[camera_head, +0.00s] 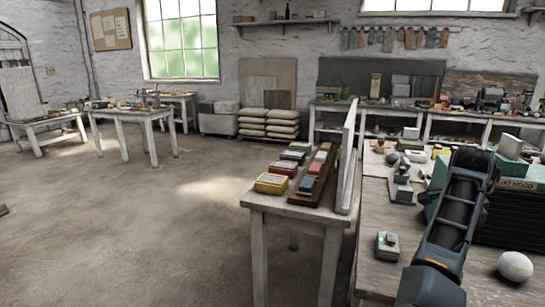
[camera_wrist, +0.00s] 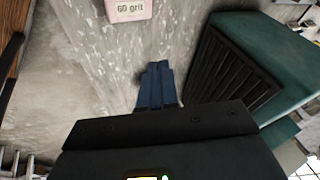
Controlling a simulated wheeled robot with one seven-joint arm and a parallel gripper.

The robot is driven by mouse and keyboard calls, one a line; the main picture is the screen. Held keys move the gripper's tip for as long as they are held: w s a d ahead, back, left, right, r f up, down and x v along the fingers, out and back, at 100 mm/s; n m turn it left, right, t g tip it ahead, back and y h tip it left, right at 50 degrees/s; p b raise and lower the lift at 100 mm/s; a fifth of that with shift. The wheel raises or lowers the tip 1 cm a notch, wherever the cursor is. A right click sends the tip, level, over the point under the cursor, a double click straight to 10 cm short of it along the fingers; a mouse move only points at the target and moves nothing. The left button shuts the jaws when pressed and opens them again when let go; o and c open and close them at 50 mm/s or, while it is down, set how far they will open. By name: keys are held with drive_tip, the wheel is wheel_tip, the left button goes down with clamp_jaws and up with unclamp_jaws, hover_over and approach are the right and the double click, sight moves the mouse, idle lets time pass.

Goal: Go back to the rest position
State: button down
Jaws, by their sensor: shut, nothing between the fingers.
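My gripper (camera_wrist: 157,72) shows in the wrist view with its two blue fingers together and nothing between them. It points over a worn, pale, speckled surface (camera_wrist: 95,60), and I cannot tell its height above it. In the head view my dark arm reaches up and away over the right-hand bench, and the gripper itself is hidden behind it. A white plaster sphere (camera_head: 515,266) rests on that bench (camera_head: 378,215), right of my arm and apart from it.
The green dust hood (camera_head: 518,184) stands close right of my arm; its dark grille shows in the wrist view (camera_wrist: 232,75). A pink block marked 60 grit (camera_wrist: 129,10) lies ahead of the fingers. A small grey-green block (camera_head: 387,246) sits left of my arm. Open floor (camera_head: 150,225) lies left.

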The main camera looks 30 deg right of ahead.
drive_tip(key=s+a+f+n+h, duration=0.1)
drive_tip(key=f+n, duration=0.1)
drive_tip(key=s+a+f+n+t+h, duration=0.1)
drive_tip(key=f+n+h, duration=0.1)
drive_tip(key=n, duration=0.1)
drive_tip(key=s+a+f+n+t+h, duration=0.1)
drive_tip(key=f+n+h, duration=0.1)
drive_tip(key=n, duration=0.1)
drive_tip(key=shift+s+a+f, duration=0.2)
drive_tip(key=shift+a+f, duration=0.15)
drive_tip(key=shift+f, duration=0.05)
drive_tip(key=s+a+f+n+t+y, duration=0.25)
drive_tip(key=s+a+n, duration=0.2)
drive_tip(key=a, duration=0.45)
drive_tip(key=s+a+f+n+t+y, duration=0.1)
drive_tip(key=s+a+n+t, duration=0.3)
drive_tip(key=a, duration=0.6)
drive_tip(key=s+a+f+n+t+y, duration=0.1)
drive_tip(key=s+a+n+t+y, duration=0.15)
drive_tip(key=a+n, duration=0.5)
drive_tip(key=s+a+r+t+y, duration=0.1)
drive_tip(key=s+a+r+y, duration=0.1)
drive_tip(key=s+a+r, duration=0.2)
drive_tip(key=s+a+r+n+t+y, duration=0.1)
drive_tip(key=s+a+r, duration=0.4)
drive_tip(key=a, duration=0.8)
drive_tip(key=s+t+y, duration=0.1)
drive_tip(key=s, duration=0.2)
drive_tip(key=shift+s+r, duration=0.2)
drive_tip(key=shift+s, duration=0.2)
